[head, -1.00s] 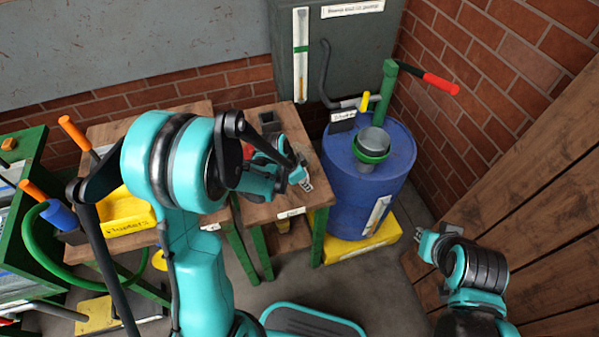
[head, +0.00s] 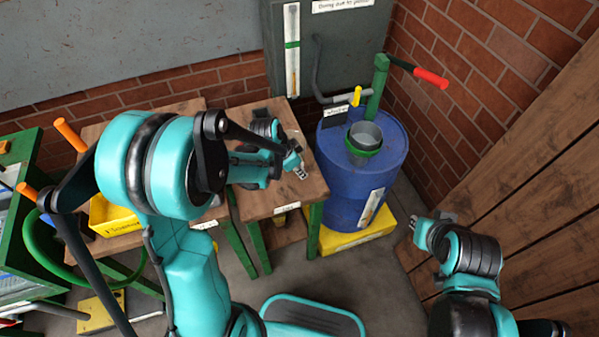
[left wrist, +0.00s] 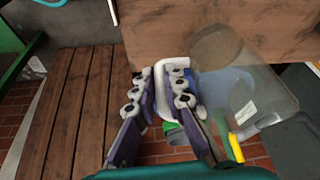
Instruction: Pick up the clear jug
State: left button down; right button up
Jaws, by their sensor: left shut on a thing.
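The clear jug (left wrist: 245,75) shows in the left wrist view, right of my left gripper (left wrist: 160,78). It is see-through, with a pale handle between my two fingers. The gripper is shut on this handle. In the head view my left gripper (head: 298,163) is over the right part of the small wooden table; the jug cannot be made out there. I cannot tell whether the jug touches the table. My right gripper (head: 418,229) is low at the right, far from the jug; its jaws are too small to read.
A blue barrel (head: 385,185) with a funnel (head: 364,138) and a red-handled pump (head: 431,77) stands right of the small table (head: 255,205). A yellow bin (head: 105,217) is at the left. Brick and plank walls close off the right.

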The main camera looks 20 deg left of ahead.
pick_arm(q)
jog(key=w+d+r+p, duration=0.3)
jog(key=d+r, duration=0.3)
jog(key=d, duration=0.4)
jog(key=shift+w+d+r, duration=0.3)
jog(key=shift+w+d, duration=0.1)
jog(key=shift+w, duration=0.15)
jog(key=shift+a, duration=0.1)
dwell(0.4)
